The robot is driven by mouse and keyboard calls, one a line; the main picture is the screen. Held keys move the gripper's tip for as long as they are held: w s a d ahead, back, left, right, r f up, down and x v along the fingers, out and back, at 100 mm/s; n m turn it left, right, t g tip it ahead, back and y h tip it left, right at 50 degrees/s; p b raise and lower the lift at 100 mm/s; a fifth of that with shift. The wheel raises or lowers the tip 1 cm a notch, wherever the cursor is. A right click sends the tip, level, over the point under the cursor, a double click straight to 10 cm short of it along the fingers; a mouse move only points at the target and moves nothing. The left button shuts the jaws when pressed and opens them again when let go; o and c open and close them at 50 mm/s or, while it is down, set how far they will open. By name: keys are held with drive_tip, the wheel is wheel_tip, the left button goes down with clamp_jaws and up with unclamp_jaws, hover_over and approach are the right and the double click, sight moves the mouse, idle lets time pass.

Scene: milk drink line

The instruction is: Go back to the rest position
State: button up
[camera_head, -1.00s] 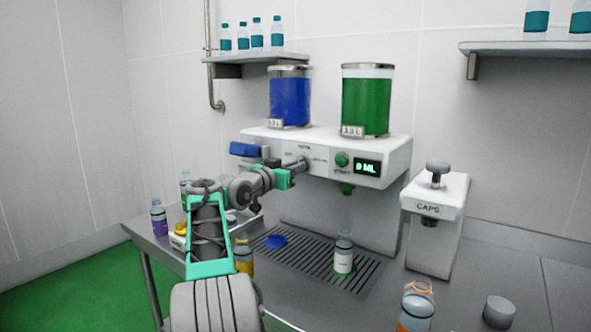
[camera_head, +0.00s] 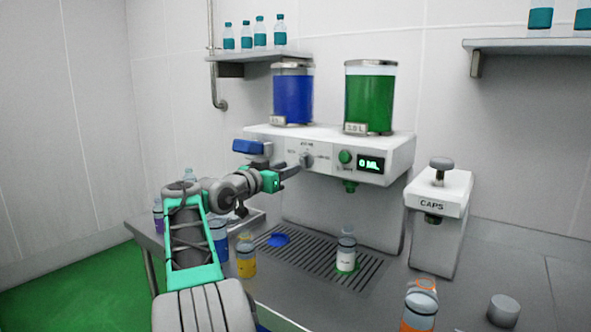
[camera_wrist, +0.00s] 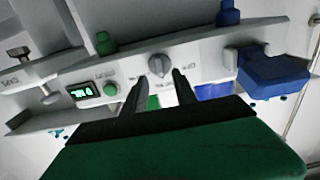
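My gripper (camera_head: 285,174) is in front of the dispensing machine (camera_head: 395,152), close to the grey knob (camera_head: 307,160) on its front panel. In the wrist view the two fingers (camera_wrist: 160,94) stand apart with nothing between them, and the knob (camera_wrist: 158,65) shows just beyond their tips. Whether a fingertip touches the knob is hard to tell. A bottle with a white label (camera_head: 346,252) stands upright on the drip grate (camera_head: 318,270), under the green nozzle (camera_head: 349,186). The display (camera_head: 370,164) reads 0 ML.
A blue lever (camera_head: 250,147) juts out left of the knob. A yellow bottle (camera_head: 246,256) and a blue-labelled bottle (camera_head: 220,240) stand beside my arm. The caps dispenser (camera_head: 440,215), an orange bottle (camera_head: 420,305) and a grey cylinder (camera_head: 502,311) stand at the right.

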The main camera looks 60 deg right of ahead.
drive_tip(key=shift+w+a, duration=0.15)
drive_tip(key=shift+a, duration=0.85)
